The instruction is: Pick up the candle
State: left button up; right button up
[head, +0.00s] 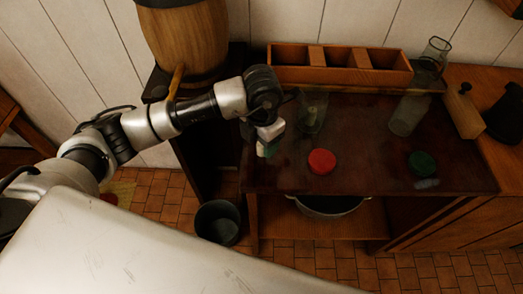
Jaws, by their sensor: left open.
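My left gripper (268,149) is over the left part of the dark table (375,160), pointing down; its fingers are small and partly hidden by the wrist. It is open, and I see nothing held in it. Just right of it a clear glass (312,112) stands with something pale greenish in or behind it. A round red piece (321,161) lies on the table right of the gripper, apart from it. A round green piece (422,164) lies further right. I cannot tell for sure which of these is the candle. My right gripper is out of view.
A wooden divided box (338,78) lies along the back. A clear glass jar (408,115) and a glass bottle (435,52) stand at the right. A barrel (184,40) is behind my arm. A dark bucket (217,223) stands on the floor. The table's middle is clear.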

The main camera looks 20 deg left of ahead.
pick_arm(q)
jog(key=shift+f, duration=0.7)
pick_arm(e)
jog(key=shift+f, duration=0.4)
pick_arm(q)
jog(key=shift+r, duration=0.1)
jog(key=shift+c, duration=0.5)
jog(key=c, duration=0.9)
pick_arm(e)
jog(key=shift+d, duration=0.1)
pick_arm(q)
jog(key=shift+r, duration=0.1)
